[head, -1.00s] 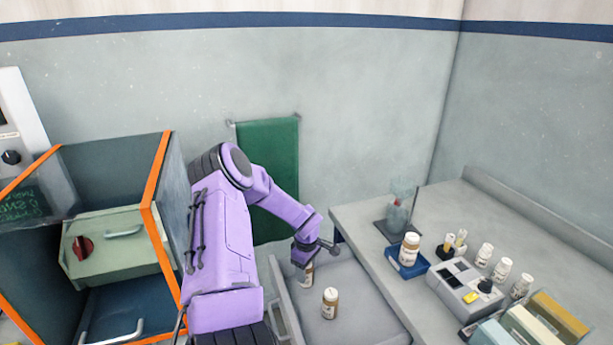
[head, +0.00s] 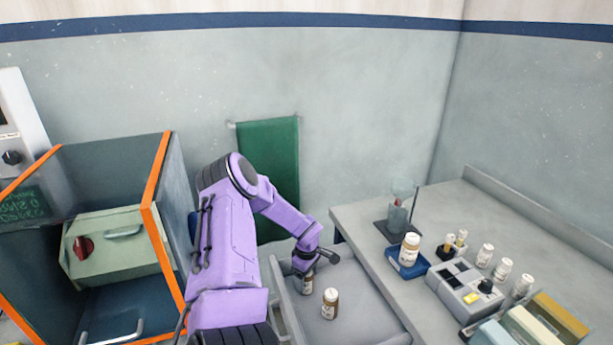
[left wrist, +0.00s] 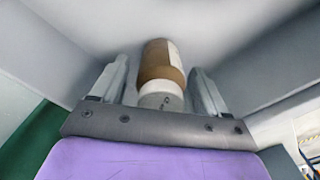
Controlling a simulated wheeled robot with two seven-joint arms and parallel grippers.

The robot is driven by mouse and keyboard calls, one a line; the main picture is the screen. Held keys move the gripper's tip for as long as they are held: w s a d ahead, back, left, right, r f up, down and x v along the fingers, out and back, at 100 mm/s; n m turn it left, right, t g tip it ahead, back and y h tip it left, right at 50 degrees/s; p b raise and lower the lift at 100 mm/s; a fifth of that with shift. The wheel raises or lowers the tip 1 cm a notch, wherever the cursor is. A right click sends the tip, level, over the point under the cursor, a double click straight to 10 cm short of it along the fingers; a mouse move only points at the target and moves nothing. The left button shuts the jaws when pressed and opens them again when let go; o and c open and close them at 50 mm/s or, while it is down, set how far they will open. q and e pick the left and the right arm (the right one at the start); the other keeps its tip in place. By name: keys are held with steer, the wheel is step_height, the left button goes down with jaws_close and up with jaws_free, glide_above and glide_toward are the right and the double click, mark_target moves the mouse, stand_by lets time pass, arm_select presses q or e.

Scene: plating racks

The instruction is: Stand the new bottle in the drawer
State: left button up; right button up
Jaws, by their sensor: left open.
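The drawer (head: 357,300) is pulled out from the bench and open at the top. A brown bottle with a white cap and pale label (head: 307,284) stands in its far left part, partly covered by my gripper. A second, similar bottle (head: 330,303) stands upright nearer the front of the drawer. My left gripper (head: 305,270) reaches down over the far bottle. In the left wrist view the open fingers (left wrist: 158,92) stand on either side of that bottle (left wrist: 163,62), with gaps visible on both sides. My right gripper is not in view.
On the bench (head: 440,215) a bottle stands on a blue tray (head: 407,263), beside a grey device (head: 463,290) and several more bottles. An orange-edged cabinet (head: 160,215) stands left of my arm. A green towel (head: 270,175) hangs behind.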

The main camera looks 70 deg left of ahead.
arm_select(q)
step_height(320, 180, up, 12)
steer(key=shift+p, duration=0.75)
